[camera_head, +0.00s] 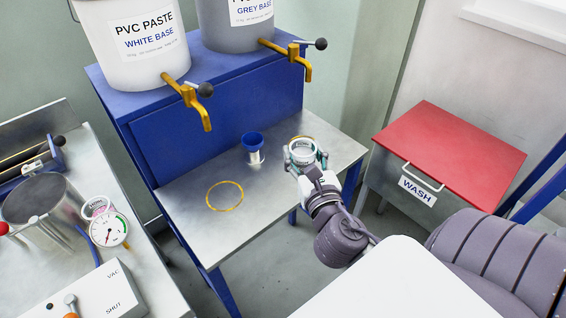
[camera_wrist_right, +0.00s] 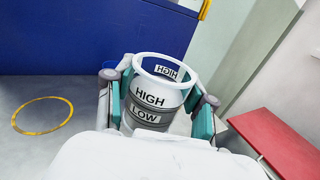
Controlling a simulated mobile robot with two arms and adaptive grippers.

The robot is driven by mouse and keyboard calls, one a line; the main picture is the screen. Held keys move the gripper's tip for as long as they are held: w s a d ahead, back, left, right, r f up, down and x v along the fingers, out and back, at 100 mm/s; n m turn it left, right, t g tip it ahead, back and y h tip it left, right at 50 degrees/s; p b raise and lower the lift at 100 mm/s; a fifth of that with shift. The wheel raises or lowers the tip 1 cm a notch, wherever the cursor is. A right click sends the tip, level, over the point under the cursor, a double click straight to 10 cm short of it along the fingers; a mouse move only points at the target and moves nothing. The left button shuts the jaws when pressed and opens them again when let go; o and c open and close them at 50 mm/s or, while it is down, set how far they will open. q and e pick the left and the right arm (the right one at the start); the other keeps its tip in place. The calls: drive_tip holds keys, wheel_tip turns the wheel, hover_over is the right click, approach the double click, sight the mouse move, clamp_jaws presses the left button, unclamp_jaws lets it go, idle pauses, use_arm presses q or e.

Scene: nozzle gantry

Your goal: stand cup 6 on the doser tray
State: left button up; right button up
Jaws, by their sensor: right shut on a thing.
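A pale cup (camera_head: 302,150) with an open top stands upright in my right gripper (camera_head: 306,160), at the right part of the doser tray. In the right wrist view the cup (camera_wrist_right: 152,98) shows the words HIGH and LOW; no number is readable. The teal pads of my right gripper (camera_wrist_right: 160,104) are shut on its two sides. The doser tray (camera_head: 205,240) is a grey metal shelf with a yellow ring (camera_head: 225,196) on the left, empty. A second yellow ring shows partly behind the cup. I cannot tell whether the cup's base touches the tray. My left gripper is out of view.
A blue-topped metal piece (camera_head: 253,146) stands on the tray left of the cup. Yellow taps (camera_head: 203,108) hang above from the paste buckets. A red-lidded wash box (camera_head: 450,150) is at right. A bench with a gauge (camera_head: 109,229) is at left.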

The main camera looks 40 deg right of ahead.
drive_tip(key=shift+w+d+f, duration=0.15)
drive_tip(key=shift+w, duration=0.2)
drive_tip(key=w+a+f, duration=0.1)
drive_tip(key=w+f, duration=0.1)
drive_tip(key=w, duration=0.1)
drive_tip(key=w+a+f+b, duration=0.1)
drive_tip(key=w+f, duration=0.1)
drive_tip(key=w, duration=0.2)
drive_tip(key=w+a+f, duration=0.2)
drive_tip(key=w, duration=0.1)
drive_tip(key=shift+w+f+b, duration=0.15)
drive_tip(key=shift+f+b, duration=0.15)
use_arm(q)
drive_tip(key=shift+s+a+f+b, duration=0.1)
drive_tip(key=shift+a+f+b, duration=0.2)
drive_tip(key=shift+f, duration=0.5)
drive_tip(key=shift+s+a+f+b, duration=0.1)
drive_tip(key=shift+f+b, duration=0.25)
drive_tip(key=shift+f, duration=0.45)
use_arm(e)
drive_tip(key=shift+f, duration=1.95)
drive_tip(key=shift+f, duration=0.15)
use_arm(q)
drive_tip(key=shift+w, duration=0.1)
use_arm(e)
drive_tip(key=o, duration=1.3)
drive_tip(key=shift+o, duration=0.2)
